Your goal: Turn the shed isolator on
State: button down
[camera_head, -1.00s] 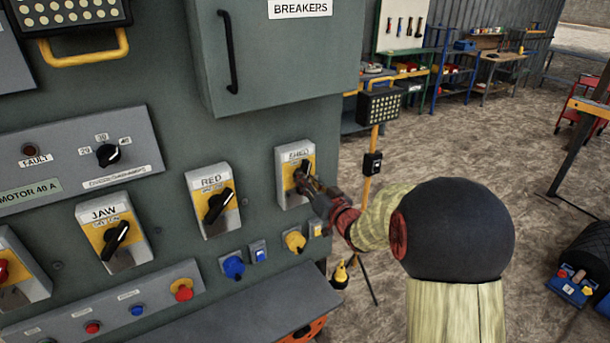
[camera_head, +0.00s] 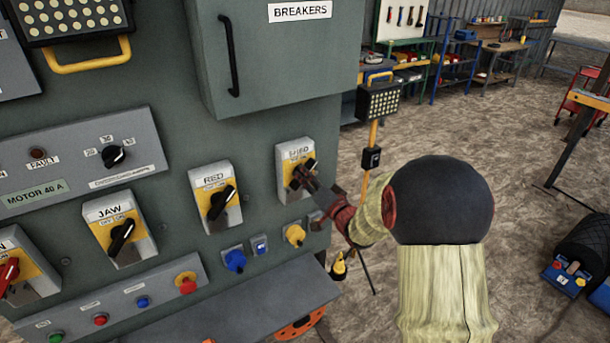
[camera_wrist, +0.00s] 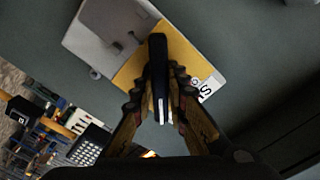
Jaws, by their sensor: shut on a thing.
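The shed isolator is a light grey plate with a yellow face (camera_head: 290,157) at the right edge of the green panel, labelled SHED. Its black handle (camera_wrist: 157,62) shows in the wrist view between my fingers, running lengthwise with them. My gripper (camera_head: 306,177) is in front of this isolator and shut on the handle. In the head view the gripper hides most of the handle; its upper end points up and right. The lettering under the label is too small and covered to read.
The RED isolator (camera_head: 217,200) and the JAW isolator (camera_head: 121,232) sit to the left with black handles. A blue plug (camera_head: 235,261) and a yellow socket (camera_head: 295,235) are below. A breaker cabinet (camera_head: 290,60) juts out above.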

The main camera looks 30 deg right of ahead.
dwell(0.3)
jog(key=c, duration=1.8)
grip_release()
jog(key=shift+o, duration=0.2)
jog(key=s, duration=1.2)
jog(key=shift+d, duration=0.2)
